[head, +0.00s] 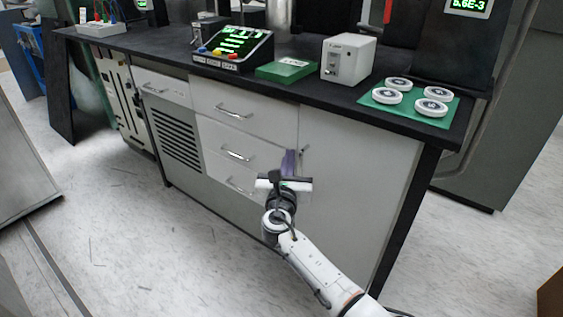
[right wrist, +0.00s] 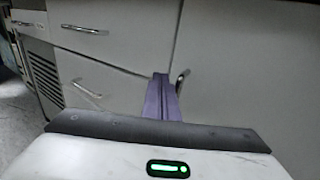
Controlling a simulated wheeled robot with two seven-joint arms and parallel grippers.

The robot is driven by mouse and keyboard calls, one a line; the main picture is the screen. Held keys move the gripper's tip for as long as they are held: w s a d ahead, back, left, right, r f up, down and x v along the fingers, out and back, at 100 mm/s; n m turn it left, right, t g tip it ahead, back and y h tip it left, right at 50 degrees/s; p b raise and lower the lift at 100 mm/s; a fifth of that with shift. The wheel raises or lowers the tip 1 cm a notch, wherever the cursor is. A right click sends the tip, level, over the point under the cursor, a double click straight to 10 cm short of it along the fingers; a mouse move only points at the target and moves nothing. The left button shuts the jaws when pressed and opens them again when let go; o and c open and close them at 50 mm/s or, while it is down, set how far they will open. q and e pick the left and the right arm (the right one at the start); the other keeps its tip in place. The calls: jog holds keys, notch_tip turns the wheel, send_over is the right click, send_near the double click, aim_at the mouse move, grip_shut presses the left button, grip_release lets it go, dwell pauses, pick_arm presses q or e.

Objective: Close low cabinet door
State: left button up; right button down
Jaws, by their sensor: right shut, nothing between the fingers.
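The low cabinet door (head: 350,182) is the plain white panel at the right of the bench front, beside the drawers. It looks flush or nearly flush with the front; I cannot tell whether a small gap is left. Its door handle (right wrist: 181,80) is a short metal bar near the left edge. My right gripper (head: 290,157) has purple fingers, shut and empty, in front of the seam between drawers and door. In the right wrist view the fingers (right wrist: 161,80) lie just left of the handle; contact is not clear. My left gripper is not in view.
A black-topped bench (head: 300,92) carries a console (head: 233,50), a white box (head: 348,58) and a green mat (head: 437,121) with several white discs. Drawers (head: 240,112) and a vent panel (head: 177,138) are left of the door. The floor (head: 150,240) in front is clear.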

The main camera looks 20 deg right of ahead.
jog(key=shift+a, duration=0.15)
